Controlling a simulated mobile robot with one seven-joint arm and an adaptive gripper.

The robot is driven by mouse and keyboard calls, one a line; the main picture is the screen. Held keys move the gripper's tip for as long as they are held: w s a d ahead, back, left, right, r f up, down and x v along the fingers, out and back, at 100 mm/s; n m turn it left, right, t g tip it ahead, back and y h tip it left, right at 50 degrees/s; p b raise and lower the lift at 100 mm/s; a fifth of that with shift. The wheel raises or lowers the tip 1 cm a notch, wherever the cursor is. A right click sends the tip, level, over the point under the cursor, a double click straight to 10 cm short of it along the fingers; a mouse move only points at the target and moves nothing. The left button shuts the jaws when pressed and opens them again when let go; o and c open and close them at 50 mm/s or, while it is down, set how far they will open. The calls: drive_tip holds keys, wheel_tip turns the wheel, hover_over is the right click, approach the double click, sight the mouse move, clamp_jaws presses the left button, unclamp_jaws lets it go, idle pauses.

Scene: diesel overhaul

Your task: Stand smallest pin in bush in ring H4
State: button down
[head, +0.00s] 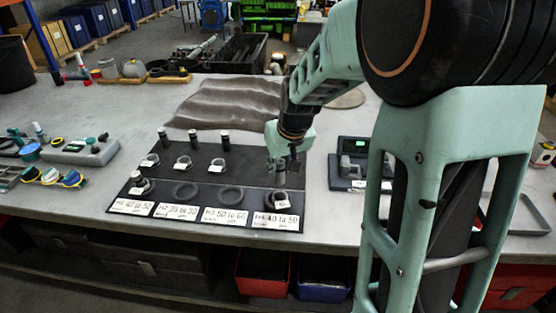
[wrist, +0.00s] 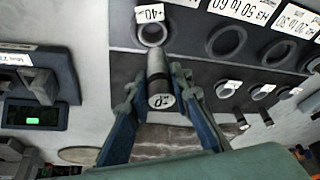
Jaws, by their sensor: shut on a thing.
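My gripper (head: 278,172) is shut on a dark cylindrical pin (wrist: 156,68) with a white label on its near end; it also shows in the wrist view (wrist: 158,100). The pin's far end points at the bush (wrist: 151,34), which carries a "+40" tag and sits at ring H4 (head: 278,205). In the head view my gripper is just above this bush (head: 278,195). I cannot tell whether the pin's tip touches or enters the bush. Ring H3 (head: 231,193) and ring H2 (head: 185,190) are empty. A bush with a pin (head: 140,184) stands at H1.
Three tagged bushes, left (head: 150,160), middle (head: 183,162) and right (head: 217,165), sit on the dark board (head: 205,178). Three pins, including one (head: 192,136), stand behind them. A black device with a green display (head: 358,165) stands to the right. A brown cloth (head: 225,103) lies behind.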

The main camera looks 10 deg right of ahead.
sight(280, 192)
drive_tip(key=shift+f+b, duration=2.9)
drive_tip(key=shift+f, duration=1)
drive_tip(key=shift+s, duration=0.1)
drive_tip(key=shift+s+f+b, duration=0.25)
drive_tip(key=shift+f+b, duration=0.05)
drive_tip(key=shift+f, duration=0.15)
drive_tip(key=c, duration=1.9)
unclamp_jaws()
drive_tip(key=shift+o, duration=1.2)
drive_tip(key=shift+w+f, duration=0.1)
drive_tip(key=v, duration=1.2)
drive_tip(key=shift+w+r, duration=0.2)
drive_tip(key=shift+r, duration=0.15)
drive_tip(key=shift+w+d, duration=0.1)
